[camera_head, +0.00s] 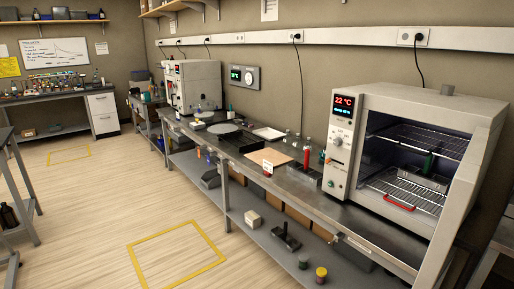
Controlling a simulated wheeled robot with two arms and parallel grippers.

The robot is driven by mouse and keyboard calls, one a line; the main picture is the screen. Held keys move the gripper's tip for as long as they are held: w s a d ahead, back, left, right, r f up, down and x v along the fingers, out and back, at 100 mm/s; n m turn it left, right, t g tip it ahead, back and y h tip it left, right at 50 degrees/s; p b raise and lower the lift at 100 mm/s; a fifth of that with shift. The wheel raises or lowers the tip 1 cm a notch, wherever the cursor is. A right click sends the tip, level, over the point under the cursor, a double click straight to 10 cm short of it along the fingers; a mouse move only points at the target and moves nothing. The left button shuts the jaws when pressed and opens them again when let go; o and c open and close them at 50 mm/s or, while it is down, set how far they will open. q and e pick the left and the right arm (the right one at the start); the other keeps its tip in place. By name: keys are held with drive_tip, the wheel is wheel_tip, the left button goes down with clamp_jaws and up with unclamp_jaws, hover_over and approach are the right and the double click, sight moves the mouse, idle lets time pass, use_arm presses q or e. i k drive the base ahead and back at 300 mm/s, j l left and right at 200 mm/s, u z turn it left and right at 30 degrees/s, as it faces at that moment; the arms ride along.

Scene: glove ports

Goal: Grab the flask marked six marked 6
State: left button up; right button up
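No flask with a readable 6 shows; labels are too small to read from here. A slim vessel with red content (307,154) stands upright on the bench, left of the oven. A small red and white container (267,169) is at the bench's front edge. A dark green bottle-like object (429,162) is inside the open oven. Neither of my grippers is in view.
The oven (464,107) reads 22 °C and stands open at the bench's right end. The lower shelf (262,235) holds boxes and small jars. Another bench (60,92) with many vessels is at the back left. The wooden floor is clear around the yellow outline (178,257).

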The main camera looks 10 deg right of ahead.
sight(307, 146)
drive_tip(key=i+u, duration=0.15)
drive_tip(key=i, duration=0.35)
drive_tip(key=i+l+u, duration=0.15)
drive_tip(key=i, duration=0.3)
drive_tip(key=i+l+u, duration=0.15)
drive_tip(key=i, duration=0.35)
drive_tip(key=i+l+u, duration=0.15)
drive_tip(key=i, duration=0.3)
drive_tip(key=i+z, duration=0.1)
drive_tip(key=i, duration=0.4)
drive_tip(key=i+z, duration=0.15)
drive_tip(key=i, duration=0.35)
drive_tip(key=i+j+z, duration=0.1)
drive_tip(key=i, duration=0.4)
drive_tip(key=i+j+z, duration=0.1)
drive_tip(key=i, duration=0.4)
drive_tip(key=j, duration=0.1)
